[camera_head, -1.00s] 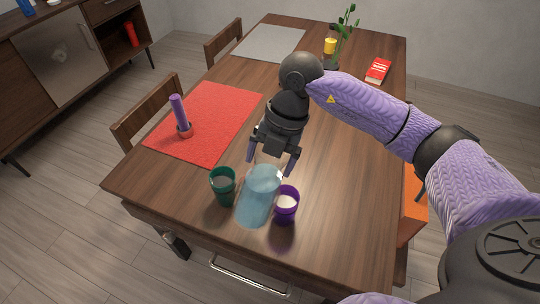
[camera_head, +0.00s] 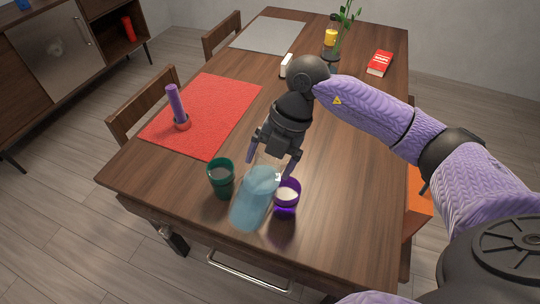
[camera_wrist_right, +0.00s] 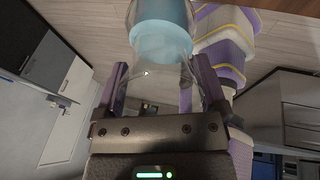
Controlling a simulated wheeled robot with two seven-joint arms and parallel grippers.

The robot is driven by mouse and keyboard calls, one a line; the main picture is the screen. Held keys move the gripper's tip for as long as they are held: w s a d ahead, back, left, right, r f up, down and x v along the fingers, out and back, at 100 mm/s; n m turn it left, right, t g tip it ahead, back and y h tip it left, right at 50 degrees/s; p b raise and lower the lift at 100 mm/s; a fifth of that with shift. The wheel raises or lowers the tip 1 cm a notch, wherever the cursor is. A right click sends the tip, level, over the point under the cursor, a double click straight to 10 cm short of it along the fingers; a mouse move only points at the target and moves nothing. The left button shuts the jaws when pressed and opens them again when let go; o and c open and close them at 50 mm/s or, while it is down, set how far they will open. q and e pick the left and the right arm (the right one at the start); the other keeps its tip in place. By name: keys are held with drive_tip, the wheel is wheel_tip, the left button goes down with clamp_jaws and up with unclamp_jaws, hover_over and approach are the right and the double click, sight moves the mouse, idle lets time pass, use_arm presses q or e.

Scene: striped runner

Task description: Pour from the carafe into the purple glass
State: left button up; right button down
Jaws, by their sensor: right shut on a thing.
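The carafe (camera_head: 251,204) is clear with pale blue liquid, tilted, near the front of the table. My right gripper (camera_head: 269,163) is shut on its clear upper part, and the carafe also shows between the fingers in the right wrist view (camera_wrist_right: 164,42). The purple glass (camera_head: 286,204) stands upright just right of the carafe, its rim close to the carafe's upper end. Its inside looks pale; I cannot tell its level or whether a stream falls. My left gripper is not in view.
A dark green glass (camera_head: 222,180) stands close left of the carafe. A purple candle in a holder (camera_head: 181,122) is on the red mat (camera_head: 222,103). A red book (camera_head: 380,63), a plant and a yellow-labelled bottle (camera_head: 331,36) are at the back.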

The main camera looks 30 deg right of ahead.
drive_tip(key=shift+f+b, duration=0.5)
drive_tip(key=shift+f, duration=0.3)
drive_tip(key=shift+y, duration=0.3)
drive_tip(key=shift+f+y, duration=0.15)
drive_tip(key=shift+y, duration=0.25)
drive_tip(key=shift+b, duration=0.35)
drive_tip(key=shift+f+y, duration=0.25)
drive_tip(key=shift+y, duration=0.15)
